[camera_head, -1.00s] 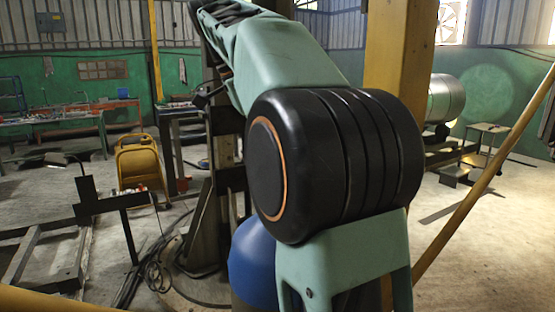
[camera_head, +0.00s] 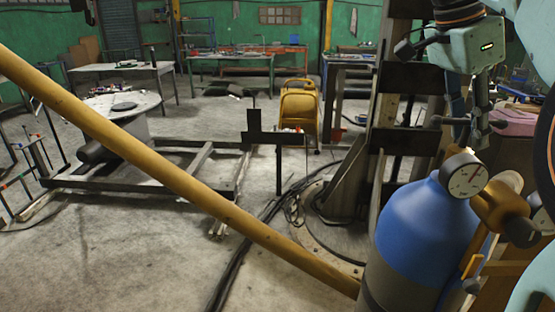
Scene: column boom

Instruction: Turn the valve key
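A gas cylinder (camera_head: 425,222) with a blue shoulder and grey body stands at the lower right. A round white gauge (camera_head: 464,178) and brass-coloured valve fittings (camera_head: 502,205) sit at its top. A dark crossbar on a short stem, which looks like the valve key (camera_head: 450,121), shows just above the gauge. My gripper (camera_head: 472,124) points down from the upper right, its fingers at or very close to the crossbar. Whether they touch or hold it cannot be made out. The fingers are small and dark, and their closure is unclear.
A yellow pole (camera_head: 190,185) slants across the foreground to the cylinder. A dark steel column (camera_head: 397,110) stands behind my gripper. Floor at the lower left is clear.

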